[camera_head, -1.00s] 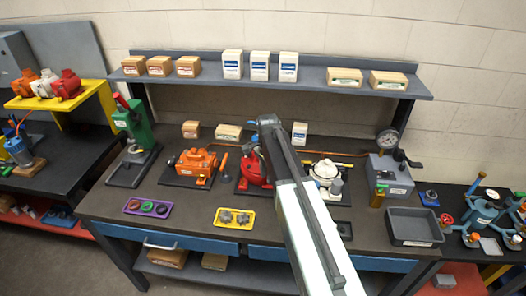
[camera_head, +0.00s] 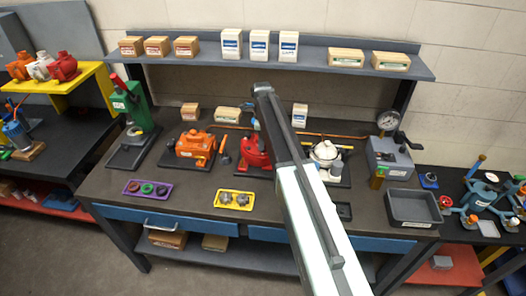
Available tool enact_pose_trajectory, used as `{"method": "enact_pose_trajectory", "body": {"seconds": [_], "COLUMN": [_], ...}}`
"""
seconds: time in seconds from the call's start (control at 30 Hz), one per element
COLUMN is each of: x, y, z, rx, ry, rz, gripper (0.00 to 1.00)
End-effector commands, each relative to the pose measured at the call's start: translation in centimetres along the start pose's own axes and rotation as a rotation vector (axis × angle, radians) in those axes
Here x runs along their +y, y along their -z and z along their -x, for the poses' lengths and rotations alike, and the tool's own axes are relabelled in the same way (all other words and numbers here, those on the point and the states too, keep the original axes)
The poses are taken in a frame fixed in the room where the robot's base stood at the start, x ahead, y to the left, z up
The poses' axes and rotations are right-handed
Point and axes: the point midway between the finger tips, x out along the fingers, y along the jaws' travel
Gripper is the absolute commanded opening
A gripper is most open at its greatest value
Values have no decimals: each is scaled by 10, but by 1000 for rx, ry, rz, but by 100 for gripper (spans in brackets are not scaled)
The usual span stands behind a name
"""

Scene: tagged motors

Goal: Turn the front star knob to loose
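I cannot pick out the front star knob for sure. A teal unit (camera_head: 482,196) with several arms stands on the dark side table at the right. A red knob (camera_head: 445,201) sits at its left side, and smaller parts at its front are too small to make out. Two grey knob-like parts (camera_head: 243,199) lie in a yellow tray (camera_head: 234,207) on the main bench. My arm rises from the bottom middle across the bench, in front of a red motor. Its far end is above the bench, well left of the teal unit. My gripper is hidden behind the arm.
The main bench (camera_head: 290,213) holds an orange motor (camera_head: 195,144), a red motor (camera_head: 253,151), a white-topped motor (camera_head: 326,153), a gauge unit (camera_head: 389,157) and a grey tray (camera_head: 413,208). A shelf (camera_head: 215,64) with boxes runs behind. A green press (camera_head: 133,103) stands left.

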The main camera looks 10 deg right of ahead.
Motion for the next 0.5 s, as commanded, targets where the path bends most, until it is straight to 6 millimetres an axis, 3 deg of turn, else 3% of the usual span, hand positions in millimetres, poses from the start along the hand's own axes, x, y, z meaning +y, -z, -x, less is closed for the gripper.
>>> {"method": "enact_pose_trajectory", "body": {"seconds": [0.03,0.1,0.37,0.5], "x": [0,0,0,0], "y": [0,0,0,-1], "z": [-14,-18,-16,-16], "rx": [0,0,0,0], "ry": [0,0,0,0], "rz": [0,1,1,1], "gripper": [34,34,34,0]}}
